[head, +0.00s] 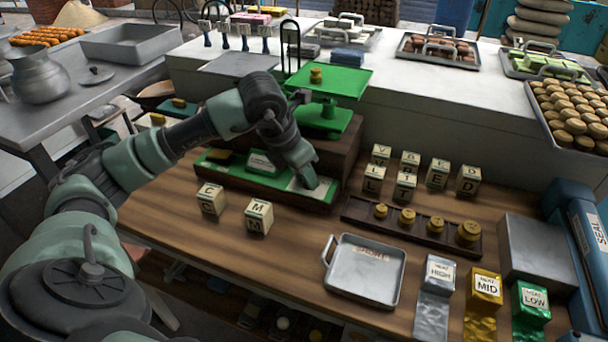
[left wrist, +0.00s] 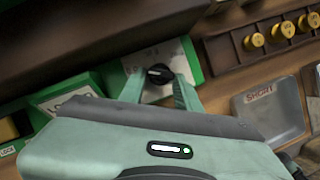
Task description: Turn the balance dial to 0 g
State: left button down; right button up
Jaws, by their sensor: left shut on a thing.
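The balance dial (left wrist: 159,73) is a small black knob on a white plate (left wrist: 178,62) in the left wrist view. My left gripper (left wrist: 160,82) has one finger on each side of the dial and is shut on it. In the head view this gripper (head: 307,181) reaches down to the right end of a green panel, hiding the dial. The dial's markings are too small to read. The green balance (head: 330,80) stands behind on a brown block, with a brass weight (head: 316,75) on its upper pan. My right gripper is not in view.
Letter blocks (head: 258,215) stand in front of the panel and to its right. A rack (head: 355,211) holds several brass weights. A metal tray (head: 365,270) and the heat blocks (head: 486,287) lie nearer the front. Bare wood lies left of the tray.

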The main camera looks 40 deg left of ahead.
pick_arm(q)
jog(key=c, duration=1.3)
grip_release()
jog(key=shift+r, duration=0.1)
jog(key=b+v, duration=0.1)
jog(key=v, duration=0.6)
jog(key=shift+s+r, duration=0.1)
jog(key=shift+r, duration=0.15)
